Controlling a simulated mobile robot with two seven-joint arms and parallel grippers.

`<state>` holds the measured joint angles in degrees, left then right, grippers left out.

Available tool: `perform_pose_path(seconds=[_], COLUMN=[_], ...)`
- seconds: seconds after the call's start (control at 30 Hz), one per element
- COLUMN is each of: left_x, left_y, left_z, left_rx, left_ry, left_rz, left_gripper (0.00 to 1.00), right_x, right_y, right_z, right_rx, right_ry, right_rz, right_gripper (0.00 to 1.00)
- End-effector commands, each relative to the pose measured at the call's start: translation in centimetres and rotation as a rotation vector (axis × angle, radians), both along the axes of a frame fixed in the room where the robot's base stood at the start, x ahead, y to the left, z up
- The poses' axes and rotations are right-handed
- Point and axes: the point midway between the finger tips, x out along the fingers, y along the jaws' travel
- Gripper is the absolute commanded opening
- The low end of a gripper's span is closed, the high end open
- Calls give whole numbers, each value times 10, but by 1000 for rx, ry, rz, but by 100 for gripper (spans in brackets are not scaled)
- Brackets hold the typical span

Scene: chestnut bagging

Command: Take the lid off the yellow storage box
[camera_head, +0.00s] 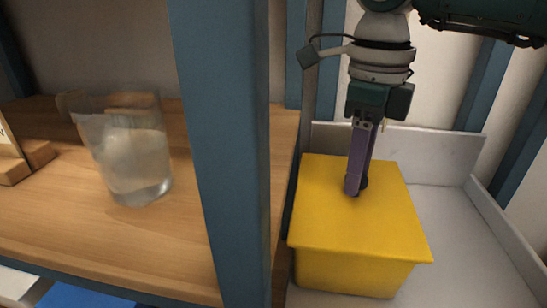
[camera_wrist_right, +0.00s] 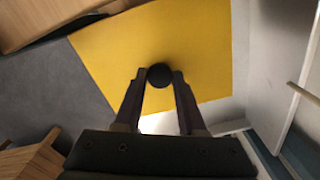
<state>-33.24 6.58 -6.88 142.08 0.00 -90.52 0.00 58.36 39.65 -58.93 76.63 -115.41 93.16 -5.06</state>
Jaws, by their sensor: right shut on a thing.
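The yellow storage box (camera_head: 352,272) stands on a light grey surface at the right of the head view. Its yellow lid (camera_head: 330,205) lies on top, and its edge overhangs the box walls. The lid also fills much of the right wrist view (camera_wrist_right: 200,45). My right gripper (camera_head: 355,187) reaches down from above to the lid's middle. In the right wrist view its two fingers (camera_wrist_right: 160,78) are shut on the round black knob (camera_wrist_right: 160,75) of the lid. In the head view the fingers partly hide the knob. My left gripper is not in view.
A blue post (camera_head: 225,150) stands just left of the box. Beyond it, a wooden shelf (camera_head: 60,225) holds a clear glass pitcher (camera_head: 133,155). A low pale rim (camera_head: 435,150) runs behind the box. The grey surface right of the box (camera_head: 455,230) is clear.

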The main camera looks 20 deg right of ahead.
Motion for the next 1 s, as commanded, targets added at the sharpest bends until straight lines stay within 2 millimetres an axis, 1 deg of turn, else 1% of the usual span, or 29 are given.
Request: perform_pose_path(seconds=[0.03, 0.23, 0.27, 0.87, 1.0], left_x=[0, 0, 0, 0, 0], left_y=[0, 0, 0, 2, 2], left_z=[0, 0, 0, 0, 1], left_rx=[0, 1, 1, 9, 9], left_ry=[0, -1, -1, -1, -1], left_rz=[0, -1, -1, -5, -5], left_gripper=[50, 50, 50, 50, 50], right_x=[0, 0, 0, 0, 0], right_y=[0, 0, 0, 0, 0], right_z=[0, 0, 0, 1, 4], right_rx=[0, 0, 0, 1, 1], right_ry=[0, 0, 0, -1, -1], right_rz=[0, 0, 0, 0, 0], right_gripper=[23, 1, 0, 0, 0])
